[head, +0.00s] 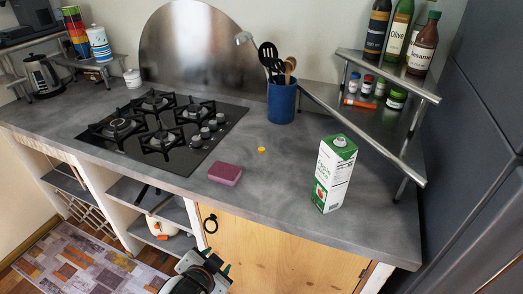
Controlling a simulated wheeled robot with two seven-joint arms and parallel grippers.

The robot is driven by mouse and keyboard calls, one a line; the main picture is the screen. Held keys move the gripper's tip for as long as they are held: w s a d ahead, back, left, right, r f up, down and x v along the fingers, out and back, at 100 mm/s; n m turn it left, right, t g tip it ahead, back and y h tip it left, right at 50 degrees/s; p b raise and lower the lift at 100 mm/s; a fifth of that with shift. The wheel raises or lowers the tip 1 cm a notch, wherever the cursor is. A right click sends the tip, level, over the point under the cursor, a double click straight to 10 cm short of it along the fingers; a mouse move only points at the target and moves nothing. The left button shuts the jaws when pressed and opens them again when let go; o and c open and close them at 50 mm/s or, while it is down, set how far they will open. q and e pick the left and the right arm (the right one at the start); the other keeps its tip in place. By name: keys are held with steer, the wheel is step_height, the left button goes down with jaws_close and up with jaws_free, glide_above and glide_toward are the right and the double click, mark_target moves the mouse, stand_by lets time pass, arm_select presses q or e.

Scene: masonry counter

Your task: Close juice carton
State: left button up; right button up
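The juice carton (334,176), white and green with a gabled top, stands upright on the counter right of the middle. A pale round spout (340,141) shows on its top, with no cap on it. A small yellow cap (262,150) lies on the counter to the left of the carton. My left gripper (216,261) is low in front of the counter, below its top and well apart from carton and cap. Its fingers look spread and empty. My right gripper is not in view.
A pink sponge (225,173) lies near the counter's front edge. A gas hob (160,130) is at left. A blue utensil pot (281,102) stands at the back. A corner shelf (372,110) with bottles and jars is behind the carton. Counter around the cap is clear.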

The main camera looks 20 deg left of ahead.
arm_select(q)
steer(key=s+f+n+g+h, duration=0.1)
steer(key=s+f+g, duration=0.2)
steer(key=s+f, duration=0.7)
steer(key=s+f+n+g, duration=0.15)
steer(key=s+f, duration=0.25)
steer(key=f, duration=1.3)
steer(key=s+f+g+h, duration=0.1)
steer(key=s+f+g, duration=0.3)
steer(key=s+f, duration=0.65)
steer(key=s+a+f, duration=0.1)
steer(key=s+f, duration=0.5)
steer(key=f, duration=0.2)
steer(key=shift+f+y, duration=0.15)
steer(key=shift+y, duration=0.15)
steer(key=shift+a, duration=0.1)
